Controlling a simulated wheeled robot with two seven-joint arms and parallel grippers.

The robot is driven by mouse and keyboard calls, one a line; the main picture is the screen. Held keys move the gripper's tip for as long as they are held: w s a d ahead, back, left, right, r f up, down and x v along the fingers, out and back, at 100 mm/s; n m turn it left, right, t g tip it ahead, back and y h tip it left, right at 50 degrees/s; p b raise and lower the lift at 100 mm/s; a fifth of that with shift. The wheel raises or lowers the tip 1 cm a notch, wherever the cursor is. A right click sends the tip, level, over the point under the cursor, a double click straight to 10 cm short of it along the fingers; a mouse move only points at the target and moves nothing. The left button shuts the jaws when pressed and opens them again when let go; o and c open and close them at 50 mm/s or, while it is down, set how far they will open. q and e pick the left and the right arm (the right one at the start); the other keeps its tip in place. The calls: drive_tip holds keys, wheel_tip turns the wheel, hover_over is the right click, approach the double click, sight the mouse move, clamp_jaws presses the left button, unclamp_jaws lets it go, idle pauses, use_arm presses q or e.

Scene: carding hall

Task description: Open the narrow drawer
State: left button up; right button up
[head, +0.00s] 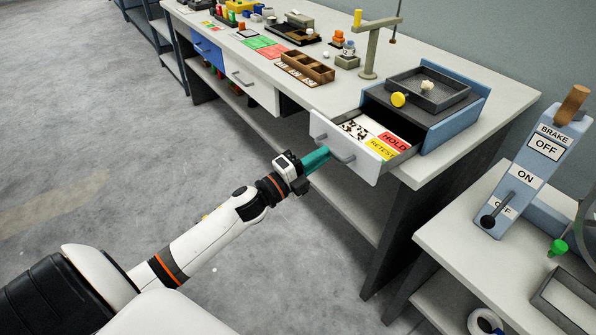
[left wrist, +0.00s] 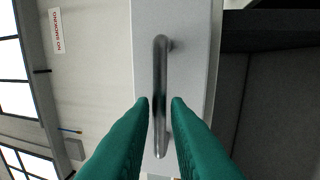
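A narrow white drawer (head: 345,149) at the right end of the long bench stands pulled out. Inside it show a red HOLD card, a yellow RETEST card and a black-speckled white piece. Its grey bar handle (head: 336,150) is on the front panel. In the left wrist view the handle (left wrist: 160,80) runs upright across the pale front. My left gripper (head: 318,160) with teal fingers is at the handle. In the left wrist view its fingertips (left wrist: 160,101) lie on either side of the bar, with small gaps showing. My right gripper is not in view.
A blue-grey box with a dark tray (head: 430,92) stands on the bench above the drawer. Another white drawer (head: 250,85) and a blue drawer (head: 207,50) are shut farther left. A side table with a brake lever panel (head: 530,175) stands at right. The floor at left is clear.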

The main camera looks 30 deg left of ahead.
use_arm(q)
drive_tip(key=b+v, duration=0.1)
drive_tip(key=v, duration=0.8)
drive_tip(key=s+a+f+n+g+y+p, duration=0.1)
drive_tip(key=a+f+n+g+y, duration=0.2)
drive_tip(key=f, duration=0.6)
drive_tip(key=a+f+n+y+p, duration=0.1)
drive_tip(key=f+n+y, duration=0.3)
drive_tip(key=f, duration=0.5)
drive_tip(key=s+f+n+g+p, duration=0.1)
drive_tip(key=s+f+n+g, duration=0.3)
drive_tip(key=f, duration=0.5)
drive_tip(key=s+f+n+g+p, duration=0.1)
drive_tip(key=s+f+n, duration=0.2)
drive_tip(key=s+f, duration=0.4)
drive_tip(key=s+d+f+n+g, duration=0.2)
drive_tip(key=s+d+f+g, duration=0.1)
drive_tip(key=s, duration=0.6)
drive_tip(key=s+d+f+n+g+p, duration=0.1)
drive_tip(key=s+d+f+g, duration=0.2)
drive_tip(key=s+d+f, duration=0.2)
drive_tip(key=s+d+f+n+g+p, duration=0.1)
drive_tip(key=s+d+f+g, duration=0.3)
drive_tip(key=s+f, duration=0.5)
drive_tip(key=s+n, duration=0.1)
drive_tip(key=s, duration=0.3)
drive_tip(key=shift+s+d+n, duration=0.15)
drive_tip(key=shift+d+n, duration=0.15)
drive_tip(key=shift+d, duration=0.05)
